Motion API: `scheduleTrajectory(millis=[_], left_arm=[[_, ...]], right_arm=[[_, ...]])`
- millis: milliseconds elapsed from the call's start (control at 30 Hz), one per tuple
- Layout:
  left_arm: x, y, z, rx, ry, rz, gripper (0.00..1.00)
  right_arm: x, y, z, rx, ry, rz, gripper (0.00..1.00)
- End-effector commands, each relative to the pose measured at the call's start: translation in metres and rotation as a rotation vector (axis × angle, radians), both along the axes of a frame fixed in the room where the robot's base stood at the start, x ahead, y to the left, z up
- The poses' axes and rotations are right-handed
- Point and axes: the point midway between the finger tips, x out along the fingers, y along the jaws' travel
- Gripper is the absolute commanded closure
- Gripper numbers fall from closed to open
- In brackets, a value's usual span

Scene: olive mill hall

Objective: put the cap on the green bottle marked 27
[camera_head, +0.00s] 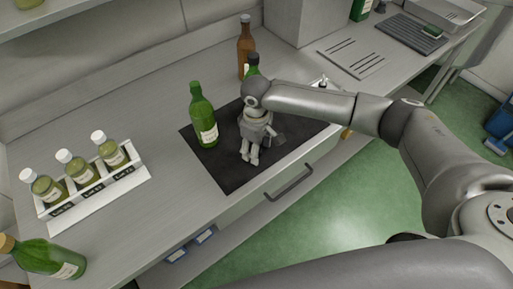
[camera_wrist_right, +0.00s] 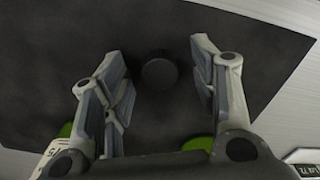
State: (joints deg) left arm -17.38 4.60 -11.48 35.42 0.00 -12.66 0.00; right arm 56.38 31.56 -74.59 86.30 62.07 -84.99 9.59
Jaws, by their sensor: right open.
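A green bottle (camera_head: 202,118) with a pale label stands upright on the left part of the dark mat (camera_head: 232,178); no cap shows on its neck. A second green bottle (camera_head: 252,71) with a dark top stands behind my right wrist, partly hidden. I cannot read 27 on either. My right gripper (camera_head: 250,160) points down over the mat, to the right of the front bottle. In the right wrist view, the open fingers (camera_wrist_right: 160,90) stand on either side of a dark round piece, apparently the cap (camera_wrist_right: 159,73), with gaps on both sides. My left gripper is out of view.
A white rack (camera_head: 98,197) with 3 white-capped jars stands at left. A corked green bottle (camera_head: 45,257) is at the lower left. A brown bottle (camera_head: 245,48) stands behind the mat. A drawer handle (camera_head: 289,184) juts from the counter front. Bare counter lies left of the mat.

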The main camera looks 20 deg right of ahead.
Motion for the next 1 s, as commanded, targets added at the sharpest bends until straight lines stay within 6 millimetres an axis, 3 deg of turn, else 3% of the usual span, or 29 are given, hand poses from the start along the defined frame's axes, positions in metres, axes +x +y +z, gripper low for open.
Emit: scheduleTrajectory(millis=[367, 633, 1000], left_arm=[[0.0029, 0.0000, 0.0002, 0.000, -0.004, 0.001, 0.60], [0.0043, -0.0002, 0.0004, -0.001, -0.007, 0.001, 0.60], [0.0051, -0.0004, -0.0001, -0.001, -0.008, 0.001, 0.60]], right_arm=[[0.0001, 0.0000, -0.0024, 0.000, -0.001, 0.001, 0.46], [0.0002, -0.0002, -0.0022, 0.000, -0.001, 0.000, 0.80], [0.0003, -0.0002, -0.0017, 0.000, -0.001, 0.000, 0.81]])
